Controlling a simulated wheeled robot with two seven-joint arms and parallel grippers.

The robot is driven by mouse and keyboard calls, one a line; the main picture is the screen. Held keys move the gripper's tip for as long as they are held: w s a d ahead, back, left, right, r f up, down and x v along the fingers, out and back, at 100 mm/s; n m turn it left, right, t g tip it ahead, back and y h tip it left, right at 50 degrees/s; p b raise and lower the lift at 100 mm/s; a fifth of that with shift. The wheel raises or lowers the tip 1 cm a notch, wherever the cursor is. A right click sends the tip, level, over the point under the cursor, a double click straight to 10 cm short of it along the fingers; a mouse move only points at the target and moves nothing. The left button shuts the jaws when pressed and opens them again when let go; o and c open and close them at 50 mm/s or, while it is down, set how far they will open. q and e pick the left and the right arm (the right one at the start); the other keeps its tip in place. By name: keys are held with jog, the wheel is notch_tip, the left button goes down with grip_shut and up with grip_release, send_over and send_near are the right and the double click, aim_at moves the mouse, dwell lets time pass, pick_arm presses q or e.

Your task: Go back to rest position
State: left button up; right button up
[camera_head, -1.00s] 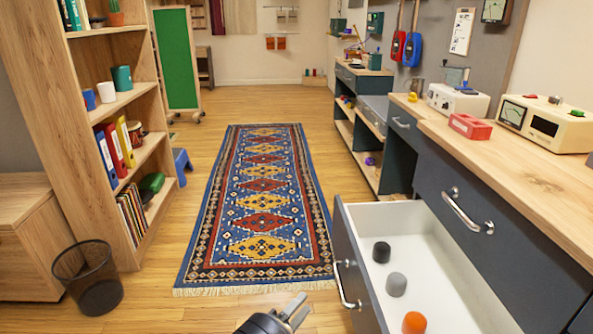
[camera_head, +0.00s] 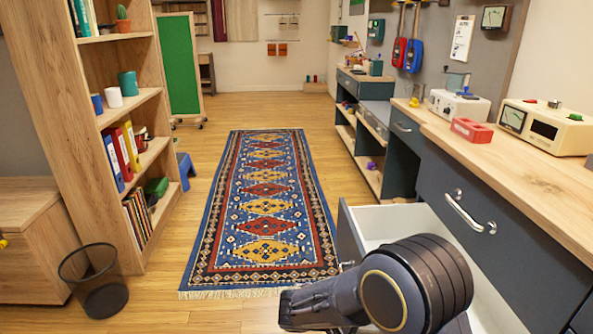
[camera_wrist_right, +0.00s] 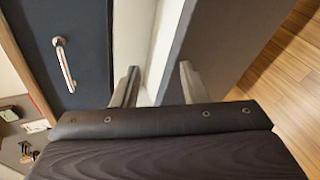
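My right arm (camera_head: 400,285) fills the lower middle of the head view, in front of the open drawer (camera_head: 351,232). My right gripper (camera_wrist_right: 158,70) shows in the right wrist view with its two fingers apart and nothing held between them. Behind the fingers are the drawer's white inside and its grey front panel (camera_wrist_right: 215,40). I cannot tell how far the fingers are from the panel. My right gripper's fingertips are not visible in the head view. My left gripper is in neither view.
The closed drawer (camera_head: 475,205) with a metal handle is right of the open one, under the wooden worktop (camera_head: 535,160). A patterned rug (camera_head: 262,205) lies on clear floor. A wire bin (camera_head: 95,280) and a bookshelf (camera_head: 120,118) stand at left.

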jog(key=s+d+g+y, duration=0.1)
jog(key=s, duration=0.1)
jog(key=s+d+r+m+g+y, duration=0.1)
jog(key=s+d, duration=0.1)
jog(key=s+d+r+g+y, duration=0.1)
jog(key=s+d, duration=0.1)
jog(key=shift+r+m+y, duration=0.2)
jog(key=shift+m+y, duration=0.2)
jog(key=s+a+r+m+t+y, duration=0.1)
jog(key=s+r+m+t+y, duration=0.1)
jog(key=s+r+y, duration=0.3)
jog(key=s+m+t+y, duration=0.1)
jog(key=s+y, duration=0.2)
jog(key=s, duration=0.4)
jog(key=s+a+r+m+t+y, duration=0.1)
jog(key=s+r+m+t+y, duration=0.1)
jog(key=s+r+y, duration=0.3)
notch_tip(320, 180, down, 13)
jog(key=h+b, duration=0.1)
jog(key=b, duration=0.9)
notch_tip(320, 180, up, 34)
jog(key=p, duration=3.3)
jog(key=shift+s+d+p, duration=0.2)
jog(key=shift+s+p, duration=0.15)
